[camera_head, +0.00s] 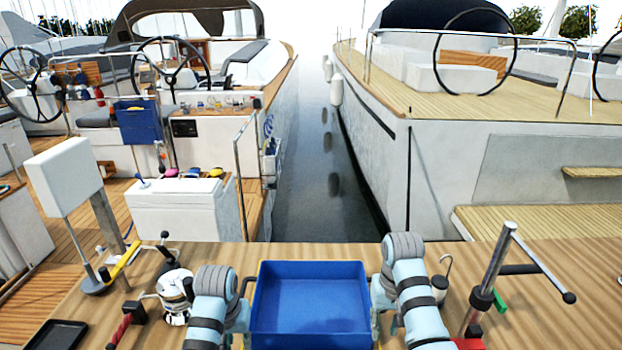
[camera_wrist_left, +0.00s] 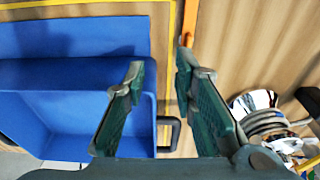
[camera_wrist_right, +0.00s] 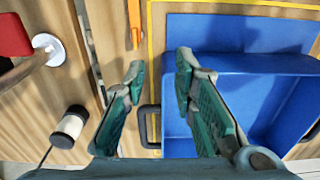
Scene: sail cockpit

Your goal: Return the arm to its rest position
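My left gripper (camera_wrist_left: 160,75) is open in the left wrist view, with nothing between its fingers. It hangs over the left side of the blue bin (camera_wrist_left: 80,40), near the bin's black handle (camera_wrist_left: 170,134). My right gripper (camera_wrist_right: 160,75) is also open and empty in the right wrist view. It is over the right side of the same bin (camera_wrist_right: 240,32). In the head view both arms come in from below, one on each side of the blue bin (camera_head: 311,271); their fingers are mostly hidden there. The bin looks empty.
A chrome winch (camera_head: 174,291) stands left of the left arm on the wooden table (camera_head: 400,252). A metal stand with a black crossbar (camera_head: 492,270) rises right of the right arm. A black tray (camera_head: 58,335) lies at lower left. The table behind the bin is clear.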

